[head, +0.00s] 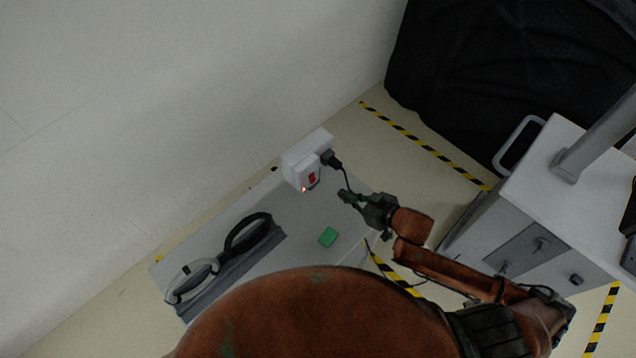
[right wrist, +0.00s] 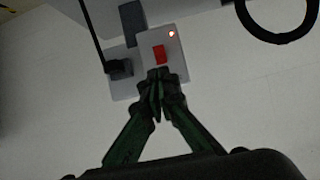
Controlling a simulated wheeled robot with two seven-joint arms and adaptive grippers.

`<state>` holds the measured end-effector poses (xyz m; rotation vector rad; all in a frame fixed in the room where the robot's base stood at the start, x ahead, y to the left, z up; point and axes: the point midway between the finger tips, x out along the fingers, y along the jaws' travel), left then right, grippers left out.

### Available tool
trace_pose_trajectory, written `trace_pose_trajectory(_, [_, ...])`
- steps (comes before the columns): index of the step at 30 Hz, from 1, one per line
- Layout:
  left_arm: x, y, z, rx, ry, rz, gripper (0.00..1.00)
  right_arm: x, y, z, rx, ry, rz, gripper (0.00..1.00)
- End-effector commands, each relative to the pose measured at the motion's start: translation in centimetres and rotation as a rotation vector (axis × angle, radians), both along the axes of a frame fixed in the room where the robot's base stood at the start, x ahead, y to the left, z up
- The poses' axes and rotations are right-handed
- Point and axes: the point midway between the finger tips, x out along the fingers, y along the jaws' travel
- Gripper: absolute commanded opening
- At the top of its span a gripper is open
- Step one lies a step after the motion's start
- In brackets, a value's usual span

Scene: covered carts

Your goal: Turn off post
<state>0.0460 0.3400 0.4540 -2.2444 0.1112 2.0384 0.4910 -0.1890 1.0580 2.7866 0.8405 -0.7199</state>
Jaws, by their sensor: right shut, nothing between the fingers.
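The white post (head: 307,163) stands on the grey table near the wall, with a red switch (head: 312,178) and a small lit red light (head: 304,189) on its front. A black plug with a cable (head: 331,159) sits in its side. My right gripper (head: 343,195) is shut and empty, to the right of and just below the post in the head view. In the right wrist view the shut fingertips (right wrist: 157,77) overlap the lower part of the post's front, just below the red switch (right wrist: 159,54). I cannot tell whether they touch. My left gripper is not in view.
A white cart (head: 560,190) stands at the right, and a black-covered one (head: 480,80) behind. The wall is close behind the post.

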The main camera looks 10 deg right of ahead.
Motion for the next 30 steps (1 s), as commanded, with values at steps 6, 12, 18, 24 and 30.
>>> trace_pose_trajectory(6, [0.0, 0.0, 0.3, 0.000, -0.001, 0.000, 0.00, 1.8, 1.2, -1.0, 0.002, -0.003, 0.000, 0.00])
trace_pose_trajectory(12, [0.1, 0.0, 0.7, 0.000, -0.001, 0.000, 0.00, 4.8, 3.2, -2.9, 0.001, -0.003, 0.000, 0.00])
trace_pose_trajectory(18, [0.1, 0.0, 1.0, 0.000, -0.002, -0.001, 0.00, 7.7, 5.1, -4.8, 0.000, -0.002, 0.000, 0.00])
trace_pose_trajectory(24, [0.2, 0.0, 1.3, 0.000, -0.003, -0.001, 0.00, 9.5, 6.3, -6.2, 0.000, -0.001, 0.000, 0.00])
trace_pose_trajectory(30, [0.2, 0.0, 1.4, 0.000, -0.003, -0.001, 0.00, 10.1, 6.8, -6.7, -0.001, 0.000, 0.000, 0.00])
